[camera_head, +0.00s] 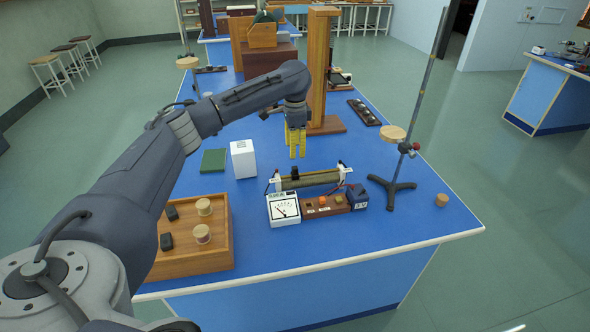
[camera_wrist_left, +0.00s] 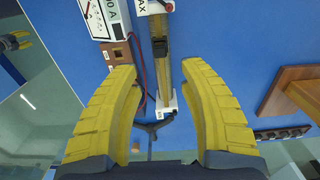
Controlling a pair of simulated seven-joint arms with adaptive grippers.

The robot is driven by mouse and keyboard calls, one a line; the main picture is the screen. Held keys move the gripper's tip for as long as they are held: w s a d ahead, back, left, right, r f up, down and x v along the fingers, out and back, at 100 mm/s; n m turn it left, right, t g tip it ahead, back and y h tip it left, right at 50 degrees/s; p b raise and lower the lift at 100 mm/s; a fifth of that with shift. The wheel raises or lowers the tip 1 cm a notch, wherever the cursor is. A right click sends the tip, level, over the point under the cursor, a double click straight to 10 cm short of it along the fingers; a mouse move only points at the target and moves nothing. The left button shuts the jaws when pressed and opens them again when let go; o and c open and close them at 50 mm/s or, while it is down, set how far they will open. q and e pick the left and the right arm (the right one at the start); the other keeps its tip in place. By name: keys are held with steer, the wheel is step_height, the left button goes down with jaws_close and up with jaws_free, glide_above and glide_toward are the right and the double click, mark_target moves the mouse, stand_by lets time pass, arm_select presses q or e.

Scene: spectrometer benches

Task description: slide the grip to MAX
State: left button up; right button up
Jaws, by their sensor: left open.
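The slide rheostat, a ribbed tube (camera_head: 318,179) between white end pieces, lies behind the meter and also shows in the left wrist view (camera_wrist_left: 161,75). Its black grip (camera_head: 295,173) sits part-way along, nearer the left end in the head view. The grip also shows in the left wrist view (camera_wrist_left: 159,47). The MAX label (camera_wrist_left: 141,6) is beside the rheostat's top end there, near the meter. My left gripper (camera_head: 297,156) has its yellow fingers pointing down over the bench by the rheostat. My right gripper is out of view.
A white meter (camera_head: 284,208), a wooden block (camera_head: 325,206) and a dark blue box (camera_head: 357,196) stand in front of the rheostat. A tripod stand (camera_head: 391,185) is to the right, a white box (camera_head: 243,159) to the left. A wooden post (camera_head: 318,70) rises behind.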

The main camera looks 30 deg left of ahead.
mark_target(295, 167)
arm_select(q)
step_height(295, 167, down, 9)
steer(key=shift+f, duration=0.2)
stand_by(0.3)
steer(key=shift+c, duration=0.3)
jaws_close()
